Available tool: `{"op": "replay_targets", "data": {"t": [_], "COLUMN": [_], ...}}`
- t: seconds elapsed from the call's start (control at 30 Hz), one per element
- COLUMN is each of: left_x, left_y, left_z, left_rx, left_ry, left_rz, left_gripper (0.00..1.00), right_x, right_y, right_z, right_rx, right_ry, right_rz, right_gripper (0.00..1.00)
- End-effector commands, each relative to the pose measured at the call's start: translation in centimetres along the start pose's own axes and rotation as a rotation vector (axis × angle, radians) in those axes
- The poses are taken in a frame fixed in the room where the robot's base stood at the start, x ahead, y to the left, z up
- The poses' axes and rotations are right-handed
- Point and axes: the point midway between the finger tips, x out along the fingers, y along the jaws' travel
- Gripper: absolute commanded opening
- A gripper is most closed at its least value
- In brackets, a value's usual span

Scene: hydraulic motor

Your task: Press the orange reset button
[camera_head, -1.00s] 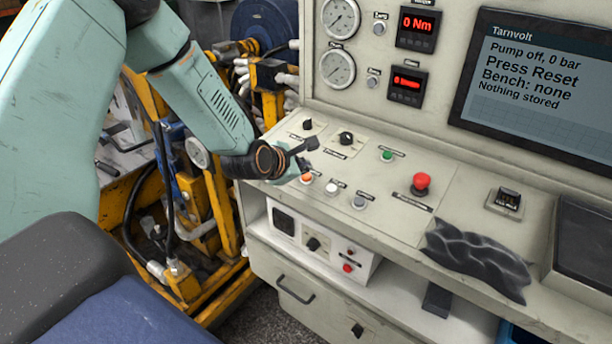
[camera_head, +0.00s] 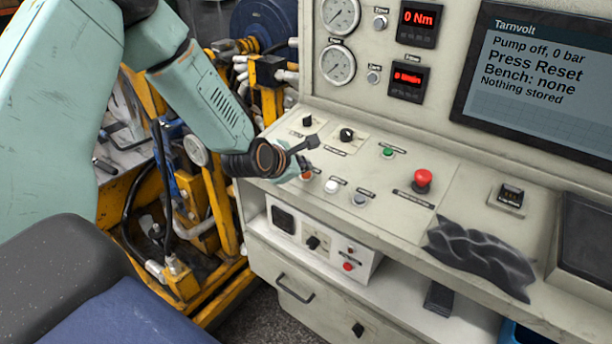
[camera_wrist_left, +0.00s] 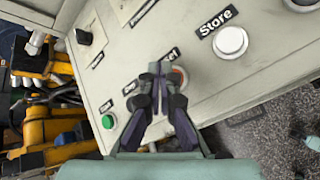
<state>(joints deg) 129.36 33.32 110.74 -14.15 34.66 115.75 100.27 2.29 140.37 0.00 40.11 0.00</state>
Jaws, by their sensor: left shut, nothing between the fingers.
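The screen (camera_head: 537,75) reads "Pump off, 0 bar", "Press Reset", "Bench: none" and "Nothing stored". My right gripper is not in view.
A white button (camera_head: 332,186) and a grey button (camera_head: 359,199) sit close to the right. Behind are dark knobs (camera_head: 347,134) and a green button (camera_head: 387,153). A red mushroom button (camera_head: 422,179) stands up farther right. A dark cloth (camera_head: 480,262) lies on the panel's front edge.

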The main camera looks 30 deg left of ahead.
Motion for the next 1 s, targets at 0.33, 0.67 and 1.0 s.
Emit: {"op": "replay_targets", "data": {"t": [0.33,0.67,1.0], "left_x": [0.12,0.25,0.41], "left_y": [-0.06,-0.15,-0.28], "left_z": [-0.03,-0.13,-0.26], "left_rx": [0.000,0.000,0.000], "left_ry": [0.000,0.000,0.000], "left_rz": [0.000,0.000,0.000], "left_gripper": [0.00,0.00,0.00], "right_x": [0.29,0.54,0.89], "right_y": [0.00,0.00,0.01], "right_z": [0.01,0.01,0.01], "right_rx": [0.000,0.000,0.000], "right_ry": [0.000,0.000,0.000], "right_rz": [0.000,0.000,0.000], "right_gripper": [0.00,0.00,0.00]}}
